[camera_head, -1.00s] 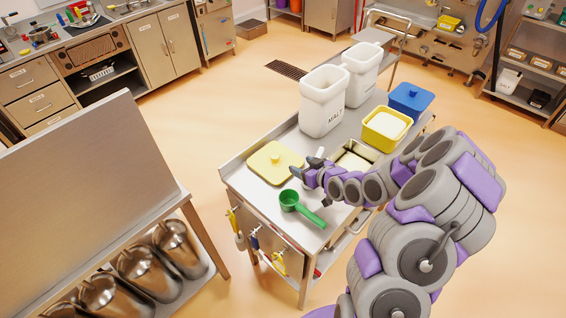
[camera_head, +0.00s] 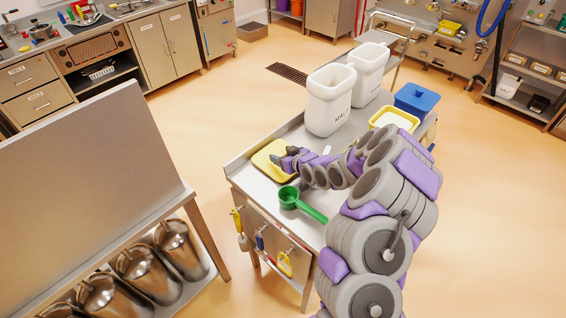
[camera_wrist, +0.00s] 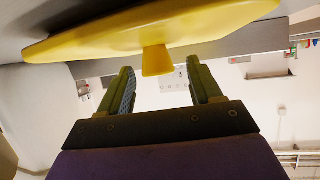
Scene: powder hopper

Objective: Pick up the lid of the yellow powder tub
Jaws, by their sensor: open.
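The yellow lid (camera_head: 264,163) lies flat on the steel trolley top, partly hidden behind my gripper (camera_head: 281,158) in the head view. In the wrist view the lid (camera_wrist: 110,35) fills the top of the picture and its knob (camera_wrist: 157,62) points into the gap between my fingers. My gripper (camera_wrist: 162,85) is open, one finger on each side of the knob. I see no finger touching the knob. The yellow tub (camera_head: 412,124) stands uncovered at the trolley's right side, with pale powder inside. My arm hides part of it.
A green scoop (camera_head: 289,197) lies just in front of the lid. Two white bins (camera_head: 329,100) stand behind, and a blue-lidded tub (camera_head: 416,98) is at the far right. Brushes (camera_head: 285,262) hang on the trolley's front. A metal panel (camera_head: 90,180) rises at the left.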

